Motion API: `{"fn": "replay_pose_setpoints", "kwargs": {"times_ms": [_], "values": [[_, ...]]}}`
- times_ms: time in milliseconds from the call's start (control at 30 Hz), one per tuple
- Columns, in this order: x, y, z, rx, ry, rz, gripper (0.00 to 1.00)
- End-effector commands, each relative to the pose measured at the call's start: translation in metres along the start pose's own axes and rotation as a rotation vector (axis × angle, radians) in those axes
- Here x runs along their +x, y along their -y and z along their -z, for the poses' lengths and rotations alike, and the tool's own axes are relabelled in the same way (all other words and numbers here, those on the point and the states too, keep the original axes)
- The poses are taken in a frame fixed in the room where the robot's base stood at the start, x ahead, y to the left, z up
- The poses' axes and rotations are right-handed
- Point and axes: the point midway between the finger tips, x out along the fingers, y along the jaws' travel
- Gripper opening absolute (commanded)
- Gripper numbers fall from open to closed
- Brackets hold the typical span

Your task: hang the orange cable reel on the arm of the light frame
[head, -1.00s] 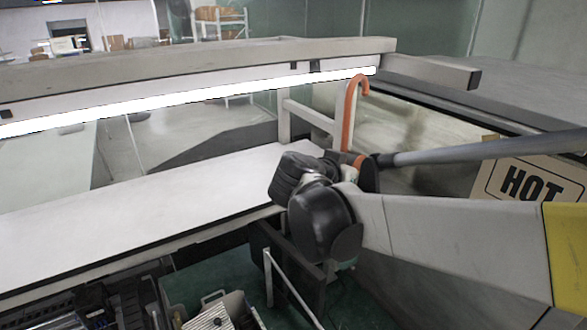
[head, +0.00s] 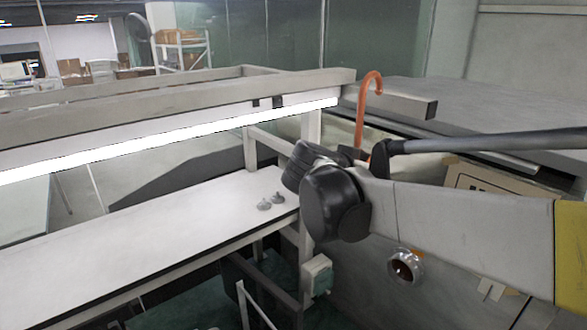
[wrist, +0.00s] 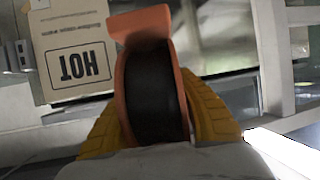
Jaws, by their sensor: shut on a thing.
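The orange cable reel has a hooked top (head: 372,82) that stands above my gripper in the head view. In the wrist view its orange rim and black drum (wrist: 153,100) sit between the yellow fingers of my gripper (wrist: 160,125), which is shut on it. In the head view my gripper (head: 366,160) is mostly hidden behind my wrist. The light frame (head: 200,105) carries a bright tube, and its short arm (head: 410,105) juts right. The hook's stem passes in front of this arm and its bend shows above it. I cannot tell whether they touch.
A white shelf (head: 130,230) lies under the tube, with two small grey objects (head: 270,202) at its right end. A cardboard box (wrist: 75,60) marked HOT shows in the wrist view. A frame post (head: 311,125) stands left of the reel.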

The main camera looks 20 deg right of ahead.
Motion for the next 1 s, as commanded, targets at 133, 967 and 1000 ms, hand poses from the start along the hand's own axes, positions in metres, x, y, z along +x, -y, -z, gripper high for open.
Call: {"fn": "replay_pose_setpoints", "kwargs": {"times_ms": [133,967,1000], "values": [[0.012,-0.003,0.005,0.0,0.0,-0.002,0.0],[0.074,-0.017,0.031,0.0,-0.001,-0.001,0.0],[0.077,-0.017,0.032,0.0,-0.001,-0.001,0.0]]}}
